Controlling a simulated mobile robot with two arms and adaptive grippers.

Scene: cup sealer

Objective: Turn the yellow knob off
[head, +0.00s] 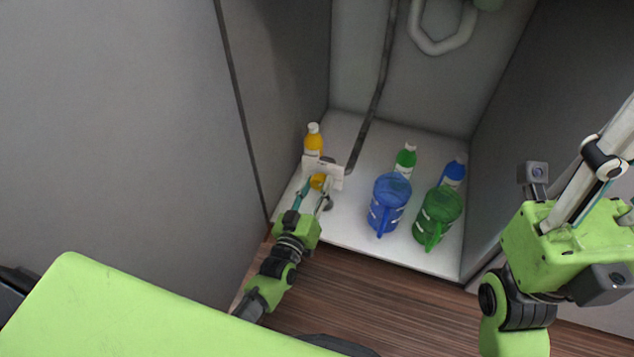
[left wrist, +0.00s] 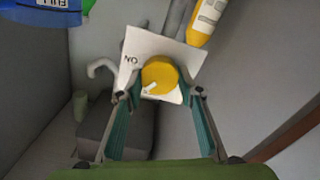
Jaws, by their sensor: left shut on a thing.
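The yellow knob (left wrist: 159,75) is round and sits in front of a white plate (left wrist: 150,47) with dark letters that look like "NO" in the left wrist view. A small white mark on the knob points to its lower left. In the head view the knob (head: 318,181) shows partly, below the white plate (head: 322,170), at the left side of the cabinet. My left gripper (left wrist: 159,95) has one finger on each side of the knob and is shut on it. The fingers of my right gripper do not show.
A yellow bottle (head: 313,140) stands just behind the plate. A blue pitcher (head: 388,205), a green pitcher (head: 437,217), a green bottle (head: 405,160) and a blue bottle (head: 453,172) stand to the right on the white cabinet floor (head: 345,228). Cabinet walls enclose the space.

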